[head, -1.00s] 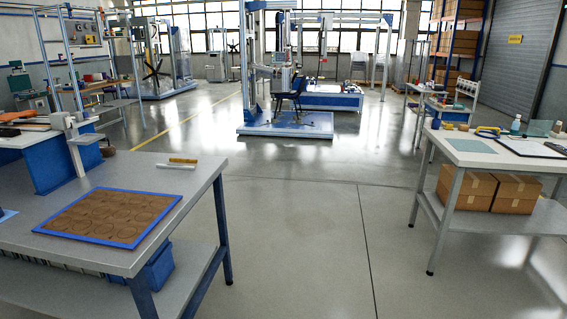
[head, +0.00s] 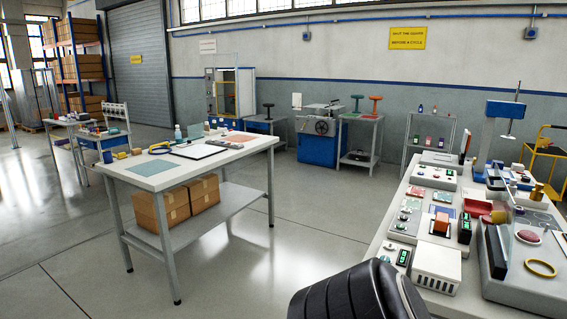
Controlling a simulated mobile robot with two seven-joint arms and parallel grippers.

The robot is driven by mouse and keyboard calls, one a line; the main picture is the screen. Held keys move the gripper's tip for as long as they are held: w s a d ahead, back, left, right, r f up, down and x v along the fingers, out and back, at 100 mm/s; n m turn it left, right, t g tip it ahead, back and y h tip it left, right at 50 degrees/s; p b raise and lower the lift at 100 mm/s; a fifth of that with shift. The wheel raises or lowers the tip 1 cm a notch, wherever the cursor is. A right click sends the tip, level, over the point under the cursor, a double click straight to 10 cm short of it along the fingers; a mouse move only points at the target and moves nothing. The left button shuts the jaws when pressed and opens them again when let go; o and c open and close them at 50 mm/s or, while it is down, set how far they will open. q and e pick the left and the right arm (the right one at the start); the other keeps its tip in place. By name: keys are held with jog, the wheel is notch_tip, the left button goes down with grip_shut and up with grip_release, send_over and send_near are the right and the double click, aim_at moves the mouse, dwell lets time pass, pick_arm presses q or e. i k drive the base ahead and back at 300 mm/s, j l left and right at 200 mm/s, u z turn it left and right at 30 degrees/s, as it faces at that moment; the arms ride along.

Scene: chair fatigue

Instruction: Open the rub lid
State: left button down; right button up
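On the bench at the right stands a grey box-shaped device (head: 525,270) with a yellow ring (head: 540,268) and a reddish disc (head: 529,237) on it. A clear, upright-looking panel (head: 508,222) shows at its left side. I cannot tell whether this panel is the rub lid, or whether it is open or shut. Neither of my grippers is in view.
The right bench (head: 375,262) carries several small devices, including a white vented box (head: 437,268). A black padded backrest (head: 358,292) stands in front of it. A worktable (head: 240,150) with cardboard boxes (head: 162,208) below stands left. Floor between them is clear.

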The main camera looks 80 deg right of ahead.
aim_at(494, 207)
jog(key=z, duration=2.6)
